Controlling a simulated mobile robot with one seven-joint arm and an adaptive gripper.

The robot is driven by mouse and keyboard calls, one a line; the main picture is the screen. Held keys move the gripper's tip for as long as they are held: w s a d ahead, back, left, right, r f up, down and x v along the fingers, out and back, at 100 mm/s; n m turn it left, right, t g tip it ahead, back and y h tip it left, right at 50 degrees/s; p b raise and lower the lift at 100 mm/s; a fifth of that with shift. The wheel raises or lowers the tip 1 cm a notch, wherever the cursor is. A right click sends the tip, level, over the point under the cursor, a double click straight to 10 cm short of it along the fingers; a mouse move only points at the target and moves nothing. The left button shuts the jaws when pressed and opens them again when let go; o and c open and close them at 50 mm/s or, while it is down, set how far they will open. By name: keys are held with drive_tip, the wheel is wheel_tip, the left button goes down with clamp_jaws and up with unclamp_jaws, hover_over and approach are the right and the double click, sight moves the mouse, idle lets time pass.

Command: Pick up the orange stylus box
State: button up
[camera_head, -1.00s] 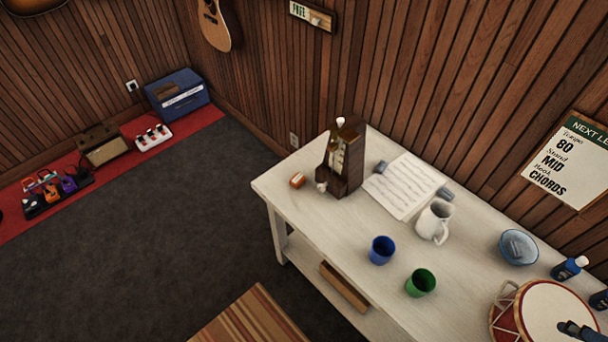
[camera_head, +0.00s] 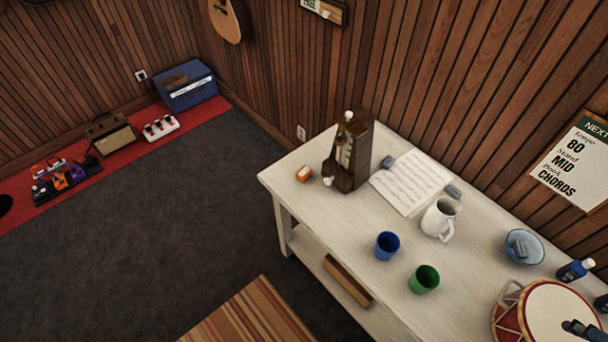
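A small orange box (camera_head: 304,174), which fits the orange stylus box, lies on the white table (camera_head: 325,225) near its far left corner. It has a pale patch on one face. It sits just left of the dark wooden metronome (camera_head: 359,150), with a small gap between them. Nothing covers it in this view. My gripper does not show in the head view.
Sheet music (camera_head: 410,184), a white pitcher (camera_head: 438,218), a blue cup (camera_head: 387,246), a green cup (camera_head: 424,279), a blue bowl (camera_head: 537,250) and a drum (camera_head: 545,315) stand right of the metronome. A striped bench (camera_head: 245,315) is in front; dark floor (camera_head: 150,220) is open at left.

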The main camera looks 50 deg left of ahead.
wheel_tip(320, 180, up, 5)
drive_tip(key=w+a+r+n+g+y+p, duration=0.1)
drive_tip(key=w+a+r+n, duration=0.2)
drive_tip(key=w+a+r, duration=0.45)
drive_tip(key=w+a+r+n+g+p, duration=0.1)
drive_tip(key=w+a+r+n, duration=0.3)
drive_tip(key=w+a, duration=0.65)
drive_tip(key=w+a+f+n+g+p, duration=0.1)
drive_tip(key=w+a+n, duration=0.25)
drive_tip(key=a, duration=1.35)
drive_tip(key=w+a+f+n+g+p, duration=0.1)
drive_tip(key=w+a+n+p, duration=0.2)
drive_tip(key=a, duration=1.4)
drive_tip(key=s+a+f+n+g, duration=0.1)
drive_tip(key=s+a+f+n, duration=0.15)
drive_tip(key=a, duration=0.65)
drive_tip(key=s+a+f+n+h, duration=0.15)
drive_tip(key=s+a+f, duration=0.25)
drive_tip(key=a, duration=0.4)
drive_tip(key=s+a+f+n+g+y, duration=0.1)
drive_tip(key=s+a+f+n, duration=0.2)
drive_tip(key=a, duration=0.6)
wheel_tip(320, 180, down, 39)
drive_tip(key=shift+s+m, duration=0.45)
